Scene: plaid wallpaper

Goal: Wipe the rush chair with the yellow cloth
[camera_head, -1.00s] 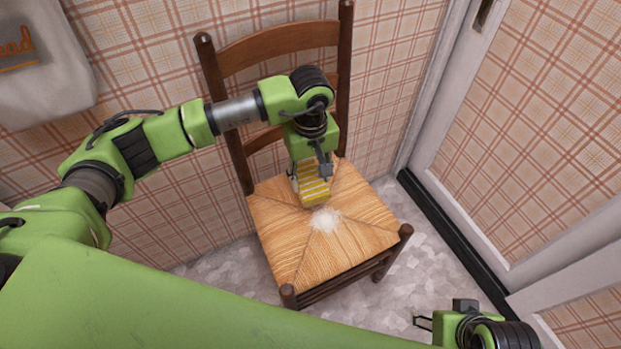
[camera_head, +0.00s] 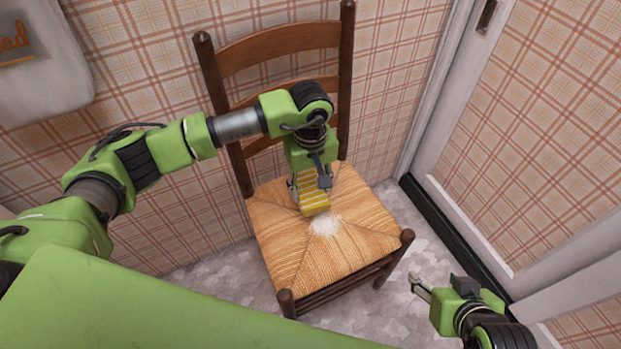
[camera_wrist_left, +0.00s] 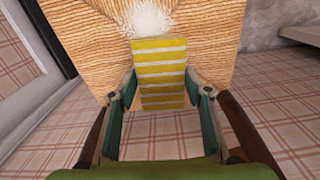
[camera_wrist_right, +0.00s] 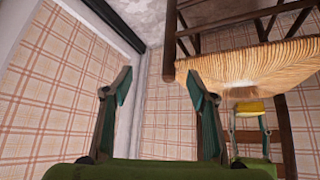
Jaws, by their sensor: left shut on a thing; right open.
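The rush chair (camera_head: 288,254) stands against the wall, with a woven straw seat and dark wood ladder back. A white powdery patch (camera_head: 325,224) lies at the middle of the seat. My left gripper (camera_head: 312,190) is shut on the yellow cloth (camera_head: 316,203), which has white stripes and sits at the back half of the seat, beside the patch. In the left wrist view the cloth (camera_wrist_left: 160,75) is between the fingers and its far end reaches the patch's edge. Whether it presses on the seat is hard to tell. My right gripper (camera_head: 416,284) is open and empty, right of the chair; its fingers show in the right wrist view (camera_wrist_right: 158,90).
A white door frame and panel (camera_head: 440,130) with a dark baseboard (camera_head: 450,240) stand right of the chair. A pale hanging item (camera_head: 45,75) is at the upper left. Grey floor (camera_head: 215,277) is clear around the chair legs.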

